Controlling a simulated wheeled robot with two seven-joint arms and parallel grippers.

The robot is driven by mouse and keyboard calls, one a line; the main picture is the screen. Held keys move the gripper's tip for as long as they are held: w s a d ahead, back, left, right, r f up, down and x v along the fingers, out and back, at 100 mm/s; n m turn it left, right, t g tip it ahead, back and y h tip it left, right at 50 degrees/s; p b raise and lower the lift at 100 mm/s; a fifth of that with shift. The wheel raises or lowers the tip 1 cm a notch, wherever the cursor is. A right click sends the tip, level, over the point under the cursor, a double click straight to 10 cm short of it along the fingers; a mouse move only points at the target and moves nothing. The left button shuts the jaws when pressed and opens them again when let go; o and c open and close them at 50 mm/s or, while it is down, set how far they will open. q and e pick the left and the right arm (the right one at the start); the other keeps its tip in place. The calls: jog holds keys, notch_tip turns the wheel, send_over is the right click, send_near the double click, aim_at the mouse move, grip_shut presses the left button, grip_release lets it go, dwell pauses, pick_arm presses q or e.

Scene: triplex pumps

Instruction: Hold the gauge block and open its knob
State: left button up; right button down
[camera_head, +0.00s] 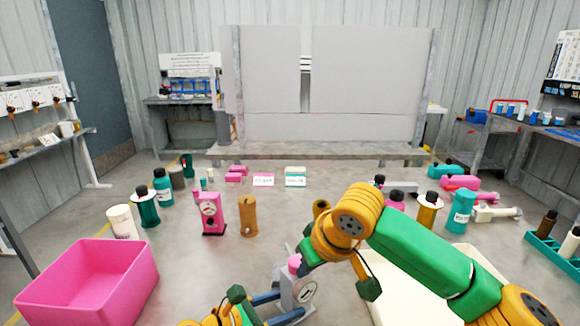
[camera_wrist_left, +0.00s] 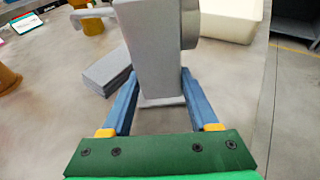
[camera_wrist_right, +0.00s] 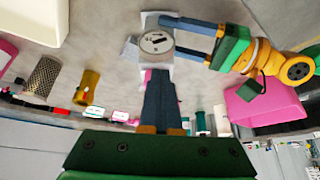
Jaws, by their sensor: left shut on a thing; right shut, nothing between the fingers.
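The grey gauge block (camera_head: 297,284) stands upright at the table's front middle, with a round white dial on its face and a pink knob (camera_head: 295,262) on top. My left gripper (camera_head: 284,304) is shut on its body from the left. In the left wrist view the block (camera_wrist_left: 160,55) sits between the blue fingers (camera_wrist_left: 160,108). My right gripper (camera_head: 301,258) is shut and empty, close by the knob. In the right wrist view its fingers (camera_wrist_right: 163,100) point at the block (camera_wrist_right: 155,43) and mostly hide the knob; I cannot tell whether they touch it.
A pink gauge block (camera_head: 212,214) and an orange cylinder (camera_head: 248,215) stand to the left. A pink bin (camera_head: 90,285) is at the front left. A cream bin (camera_head: 385,297) lies partly under my right arm. Bottles stand to the right. Bare table lies left of the held block.

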jog(key=shift+w, duration=0.15)
pick_arm(q)
jog(key=shift+s, duration=0.1)
pick_arm(e)
jog(key=shift+w+d, duration=0.2)
jog(key=shift+d, duration=0.15)
dwell(0.5)
jog(key=shift+s, duration=0.1)
jog(key=shift+s+d+r, duration=0.1)
jog(key=shift+d+r, duration=0.05)
jog(key=shift+r, duration=1.35)
jog(key=shift+s+d+r, duration=0.1)
jog(key=shift+r, duration=1.35)
